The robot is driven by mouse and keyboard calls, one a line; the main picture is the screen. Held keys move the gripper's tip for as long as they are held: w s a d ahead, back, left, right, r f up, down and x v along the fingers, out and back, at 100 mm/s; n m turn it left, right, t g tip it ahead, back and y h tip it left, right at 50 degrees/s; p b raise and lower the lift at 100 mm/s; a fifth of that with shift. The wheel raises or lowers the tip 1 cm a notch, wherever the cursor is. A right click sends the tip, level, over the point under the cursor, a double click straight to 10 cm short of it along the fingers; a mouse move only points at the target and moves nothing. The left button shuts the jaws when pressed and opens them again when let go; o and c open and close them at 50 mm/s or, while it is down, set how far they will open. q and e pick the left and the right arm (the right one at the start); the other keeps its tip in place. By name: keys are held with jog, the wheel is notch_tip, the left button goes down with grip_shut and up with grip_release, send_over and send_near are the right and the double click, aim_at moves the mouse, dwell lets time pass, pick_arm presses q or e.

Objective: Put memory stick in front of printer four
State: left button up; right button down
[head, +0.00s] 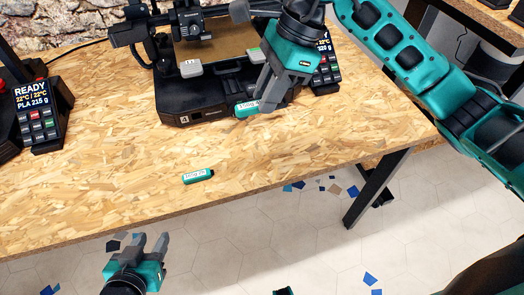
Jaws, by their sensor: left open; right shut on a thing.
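My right gripper (266,107) is shut on a teal memory stick (247,109) with a white label, at the front of a black printer. The gripper's fingers hide part of the stick, and I cannot tell whether it touches the table. The printer (208,108) seems to carry a 4 on its front left. A second teal stick (198,176) with a white label and a dark end lies on the table (110,180) near its front edge. The labels are too small to read surely. My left gripper (143,243) is open and empty, in front of the table edge.
A control panel (38,112) reading READY stands at the left, and another panel (325,70) stands right of the printer, partly behind my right gripper. Two grey-topped small items (190,68) (254,56) show on the printer. The table's front middle is mostly bare.

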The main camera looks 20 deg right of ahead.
jog(key=b, duration=0.1)
send_over(260, 161)
jog(key=d, duration=0.2)
jog(key=f, duration=1)
jog(key=shift+s+a+f, duration=0.1)
jog(key=shift+a+f, duration=0.15)
jog(key=shift+f, duration=0.05)
notch_tip(260, 161, down, 5)
jog(key=shift+f+b, duration=0.15)
jog(key=shift+b, duration=0.2)
pick_arm(q)
jog(key=shift+w+d+f, duration=0.15)
jog(key=shift+w+d, duration=0.25)
pick_arm(e)
jog(key=shift+f, duration=0.2)
jog(key=c, duration=1)
grip_release()
jog(key=shift+c, duration=0.2)
pick_arm(q)
jog(key=shift+s+f, duration=0.15)
jog(key=shift+f, duration=0.05)
jog(key=shift+r, duration=0.1)
pick_arm(e)
jog(key=shift+r, duration=0.15)
